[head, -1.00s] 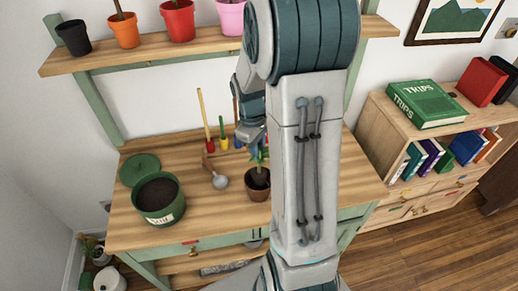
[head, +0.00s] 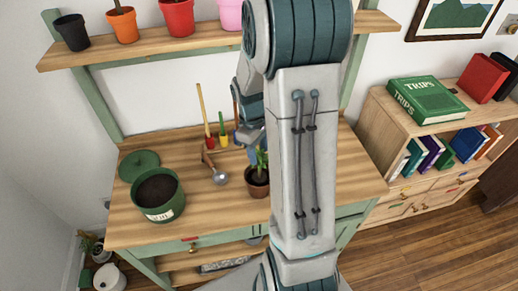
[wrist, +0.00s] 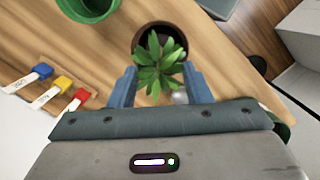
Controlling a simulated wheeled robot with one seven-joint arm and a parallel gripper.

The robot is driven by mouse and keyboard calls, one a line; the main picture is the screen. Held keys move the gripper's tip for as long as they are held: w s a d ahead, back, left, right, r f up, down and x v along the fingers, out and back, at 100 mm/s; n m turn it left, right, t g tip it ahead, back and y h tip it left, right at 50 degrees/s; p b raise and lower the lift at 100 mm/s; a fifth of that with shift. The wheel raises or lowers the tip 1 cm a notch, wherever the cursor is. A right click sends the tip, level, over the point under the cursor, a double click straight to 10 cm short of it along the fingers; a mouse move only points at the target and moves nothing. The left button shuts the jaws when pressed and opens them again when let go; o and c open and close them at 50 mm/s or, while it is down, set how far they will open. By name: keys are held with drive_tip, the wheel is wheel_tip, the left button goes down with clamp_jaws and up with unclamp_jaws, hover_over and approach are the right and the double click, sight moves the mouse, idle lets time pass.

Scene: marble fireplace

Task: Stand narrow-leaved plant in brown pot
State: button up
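The narrow-leaved plant (head: 261,159) rises from the brown pot (head: 257,190) on the workbench, close to my arm. In the wrist view the green leaves (wrist: 160,62) spread over the near side of the brown pot (wrist: 140,40), with dark soil behind them. My gripper (wrist: 160,88) is open, with its blue fingers apart on either side of the lower leaves. They do not seem to press on the plant. In the head view my arm hides most of the gripper. The plant's base is hidden by its leaves in the wrist view.
A green pot of soil (head: 158,198) and a green lid (head: 139,165) are at the left. A wooden-handled scoop (head: 220,177) lies left of the brown pot. A shelf (head: 150,47) with pots hangs above.

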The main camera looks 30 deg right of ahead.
drive_tip(key=shift+r+p, duration=0.5)
drive_tip(key=shift+r, duration=0.15)
wheel_tip(320, 180, up, 11)
drive_tip(key=w+b, duration=0.1)
drive_tip(key=s+a+r+m+t, duration=0.3)
drive_tip(key=s+a+m+t, duration=0.2)
drive_tip(key=s+a, duration=0.6)
drive_tip(key=s, duration=0.3)
drive_tip(key=shift+a+r+m+y, duration=0.3)
drive_tip(key=shift+m+y, duration=0.1)
